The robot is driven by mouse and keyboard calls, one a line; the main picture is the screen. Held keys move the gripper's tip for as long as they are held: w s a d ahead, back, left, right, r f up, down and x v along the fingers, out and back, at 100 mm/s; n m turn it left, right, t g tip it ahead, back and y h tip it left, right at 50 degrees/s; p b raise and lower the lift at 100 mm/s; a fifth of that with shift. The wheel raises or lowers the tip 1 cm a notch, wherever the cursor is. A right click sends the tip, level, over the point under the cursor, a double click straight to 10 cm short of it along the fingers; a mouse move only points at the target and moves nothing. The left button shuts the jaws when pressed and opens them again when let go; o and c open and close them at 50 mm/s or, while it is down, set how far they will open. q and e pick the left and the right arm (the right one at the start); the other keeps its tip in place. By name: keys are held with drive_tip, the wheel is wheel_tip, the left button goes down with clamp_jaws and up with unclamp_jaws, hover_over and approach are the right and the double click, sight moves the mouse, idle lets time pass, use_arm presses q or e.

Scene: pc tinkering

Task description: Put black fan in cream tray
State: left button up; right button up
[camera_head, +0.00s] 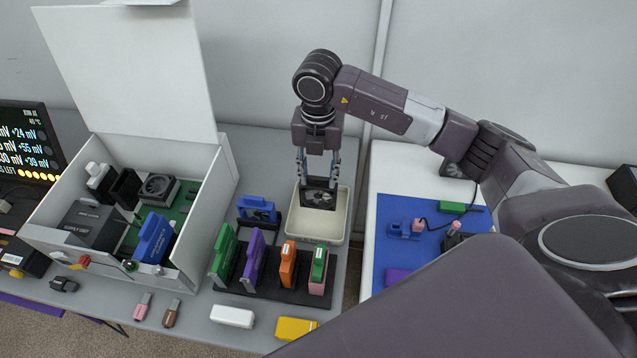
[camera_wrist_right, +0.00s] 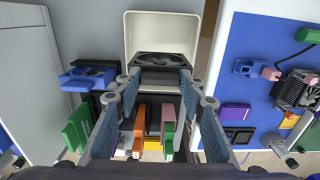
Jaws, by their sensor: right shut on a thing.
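My right gripper (camera_head: 319,178) is shut on the black fan (camera_head: 319,196). The fan hangs upright over the cream tray (camera_head: 330,231), in front of its inside in the head view. In the right wrist view the fan (camera_wrist_right: 160,62) sits between the fingertips of the gripper (camera_wrist_right: 160,85), and the tray (camera_wrist_right: 165,24) shows behind it. I cannot tell whether the fan touches the tray's floor. My left gripper does not show.
A blue fan (camera_head: 257,210) stands left of the tray. A dark rack with green, purple, orange and pink-green modules (camera_head: 289,262) stands in front. An open white case (camera_head: 204,207) with parts is at left. A blue mat (camera_head: 398,265) lies at right.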

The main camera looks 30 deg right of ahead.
sight(319, 184)
wheel_tip(319, 184, down, 4)
drive_tip(key=shift+f+p, duration=0.1)
drive_tip(key=shift+p, duration=0.25)
drive_tip(key=shift+f, duration=0.2)
drive_tip(key=o, duration=1.3)
drive_tip(key=shift+o, duration=0.2)
drive_tip(key=shift+r, duration=0.25)
drive_tip(key=shift+w+r, duration=0.1)
drive_tip(key=shift+r, duration=0.25)
wheel_tip(319, 184, up, 11)
drive_tip(key=shift+r+b, duration=0.1)
drive_tip(key=shift+b, duration=0.9)
